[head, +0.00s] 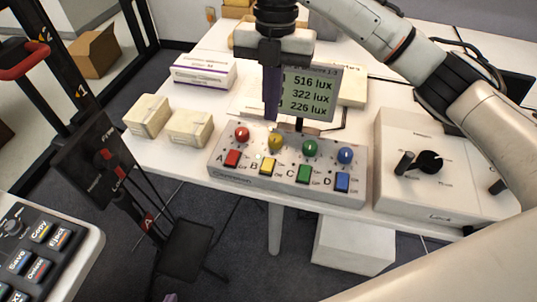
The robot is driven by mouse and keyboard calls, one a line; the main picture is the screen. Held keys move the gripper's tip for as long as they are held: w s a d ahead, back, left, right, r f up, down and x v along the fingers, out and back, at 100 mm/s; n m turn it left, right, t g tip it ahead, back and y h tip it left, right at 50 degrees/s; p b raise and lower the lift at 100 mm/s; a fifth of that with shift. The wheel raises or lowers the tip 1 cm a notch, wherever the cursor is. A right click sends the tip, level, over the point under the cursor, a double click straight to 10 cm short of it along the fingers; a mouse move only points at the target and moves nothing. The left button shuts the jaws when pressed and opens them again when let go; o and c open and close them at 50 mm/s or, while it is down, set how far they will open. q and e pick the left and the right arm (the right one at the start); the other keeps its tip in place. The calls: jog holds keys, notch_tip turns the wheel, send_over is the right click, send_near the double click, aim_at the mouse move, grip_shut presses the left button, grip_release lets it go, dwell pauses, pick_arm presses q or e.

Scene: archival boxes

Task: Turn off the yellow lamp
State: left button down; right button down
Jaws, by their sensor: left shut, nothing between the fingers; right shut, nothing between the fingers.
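The grey control box (225,178) stands at the table's front edge, with coloured domes above square buttons lettered A to D. The yellow lamp (275,142) is the second dome from the left; I cannot tell if it is lit. The yellow button (267,167) at B lies below it. My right gripper (271,118) comes in from the right, points down and is shut and empty. Its fingertips appear just above and behind the yellow lamp; the exact gap is unclear. Only a small tip of my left gripper (170,297) shows at the bottom edge, shut, far from the box.
The red lamp (241,133) and green lamp (309,147) flank the yellow one; the blue lamp (345,154) is at right. A lux display (312,95) stands behind. Two cream boxes (188,128) sit left, and a white dial unit (425,190) sits right.

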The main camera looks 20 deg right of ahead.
aim_at(268, 167)
jog(key=f, duration=0.4)
jog(key=s+f, duration=0.1)
jog(key=f, duration=0.4)
jog(key=a+f, duration=0.1)
jog(key=f, duration=0.4)
jog(key=shift+s+a, duration=0.1)
jog(key=shift+s, duration=0.25)
